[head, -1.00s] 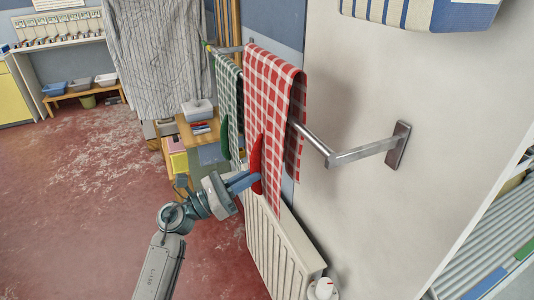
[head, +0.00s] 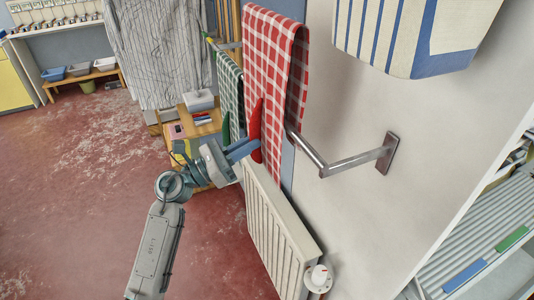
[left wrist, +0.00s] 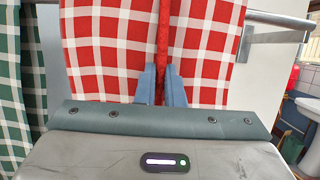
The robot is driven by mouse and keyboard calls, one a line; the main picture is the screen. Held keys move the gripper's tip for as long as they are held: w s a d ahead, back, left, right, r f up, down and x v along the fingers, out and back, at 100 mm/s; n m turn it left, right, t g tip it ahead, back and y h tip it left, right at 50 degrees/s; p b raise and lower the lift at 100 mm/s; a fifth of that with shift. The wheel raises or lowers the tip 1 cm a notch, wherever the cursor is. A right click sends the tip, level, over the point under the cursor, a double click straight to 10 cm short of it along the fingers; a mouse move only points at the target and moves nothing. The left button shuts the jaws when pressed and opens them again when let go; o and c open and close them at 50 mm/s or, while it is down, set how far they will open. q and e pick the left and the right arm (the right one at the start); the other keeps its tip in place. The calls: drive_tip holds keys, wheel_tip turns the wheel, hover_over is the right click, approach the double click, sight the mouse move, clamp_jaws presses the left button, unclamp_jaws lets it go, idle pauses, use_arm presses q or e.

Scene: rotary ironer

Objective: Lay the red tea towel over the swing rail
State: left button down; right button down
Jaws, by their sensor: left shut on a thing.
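The red-and-white checked tea towel (head: 272,60) hangs folded, with a near layer and a far layer. Its top fold stands well above the line of the swing rail (head: 305,148), which comes out from behind the towel's right side. I cannot tell whether the rail lies between the layers. My left gripper (head: 250,147) is shut on a narrow solid-red strip of the towel, at the near layer's lower part. In the left wrist view my left gripper (left wrist: 160,85) pinches this strip between two checked panels of the towel (left wrist: 205,50). My right gripper is not in view.
A green checked towel (head: 230,90) hangs close to the left. A white radiator (head: 280,240) stands below. The rail's bracket (head: 388,152) is on the wall. A blue-striped cloth (head: 400,35) hangs at upper right. Open red floor (head: 80,220) lies left.

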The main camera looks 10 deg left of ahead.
use_arm(q)
wheel_tip(320, 180, up, 18)
drive_tip(key=p, duration=1.3)
drive_tip(key=shift+r, duration=0.25)
drive_tip(key=shift+s+a+f+b, duration=0.15)
drive_tip(key=shift+s+a+b, duration=0.05)
drive_tip(key=shift+a+b, duration=0.1)
drive_tip(key=b, duration=0.4)
approach(261, 58)
drive_tip(key=shift+s+a+r, duration=0.6)
drive_tip(key=shift+a+r, duration=0.35)
drive_tip(key=shift+a, duration=0.1)
